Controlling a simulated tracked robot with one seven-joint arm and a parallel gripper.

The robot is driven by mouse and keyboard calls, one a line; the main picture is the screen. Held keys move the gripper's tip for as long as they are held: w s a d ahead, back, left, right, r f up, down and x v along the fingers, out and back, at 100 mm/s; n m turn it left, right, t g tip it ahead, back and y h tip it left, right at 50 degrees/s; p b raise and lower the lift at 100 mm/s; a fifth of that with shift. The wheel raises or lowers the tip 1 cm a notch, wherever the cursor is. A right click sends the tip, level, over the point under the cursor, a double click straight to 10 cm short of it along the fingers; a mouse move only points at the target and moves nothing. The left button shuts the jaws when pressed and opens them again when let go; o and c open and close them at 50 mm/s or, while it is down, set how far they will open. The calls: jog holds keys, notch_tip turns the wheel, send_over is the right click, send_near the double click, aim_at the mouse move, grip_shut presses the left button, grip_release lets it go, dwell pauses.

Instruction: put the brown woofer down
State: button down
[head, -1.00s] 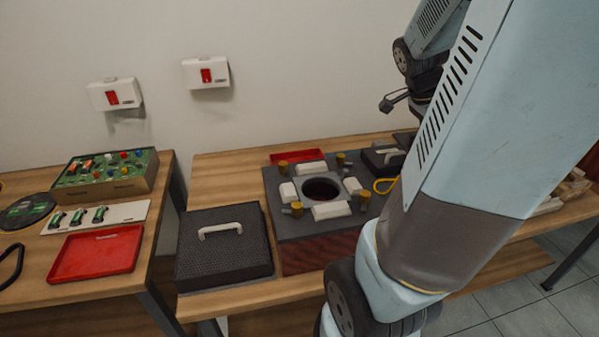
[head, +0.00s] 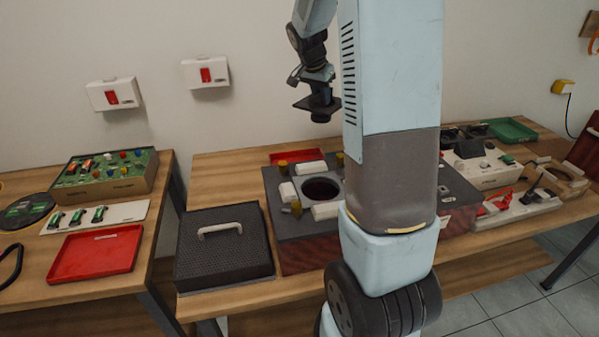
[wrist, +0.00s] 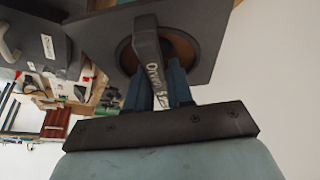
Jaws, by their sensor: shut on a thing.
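The brown woofer (wrist: 100,32) is a dark square plate with a round brown cone and a dark lettered handle bar across it. My gripper (wrist: 160,82) is shut on that bar. In the head view my gripper (head: 317,82) holds the woofer (head: 304,104) in the air, above and behind the speaker cabinet. The cabinet (head: 287,230) has a dark top with a round hole (head: 321,189), white blocks and yellow-brown knobs around it.
A black mesh cover (head: 225,262) with a pale handle lies left of the cabinet. A red tray (head: 97,254) and a green circuit box (head: 106,175) are on the left table. A white box (head: 488,172) and a green tray (head: 511,131) stand to the right. Bare wood shows behind the mesh cover.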

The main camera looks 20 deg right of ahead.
jog(key=shift+n, duration=0.3)
jog(key=w+f, duration=0.1)
jog(key=f, duration=0.1)
jog(key=a+f, duration=0.1)
jog(key=f, duration=0.1)
jog(key=w+f, duration=0.1)
jog(key=f, duration=0.1)
jog(key=shift+w+a+f, duration=0.25)
jog(key=shift+w+f, duration=0.05)
jog(key=shift+t, duration=0.3)
jog(key=shift+a+f, duration=0.15)
jog(key=shift+f, duration=3.9)
jog(key=shift+a+f, duration=0.1)
jog(key=shift+f, duration=3.95)
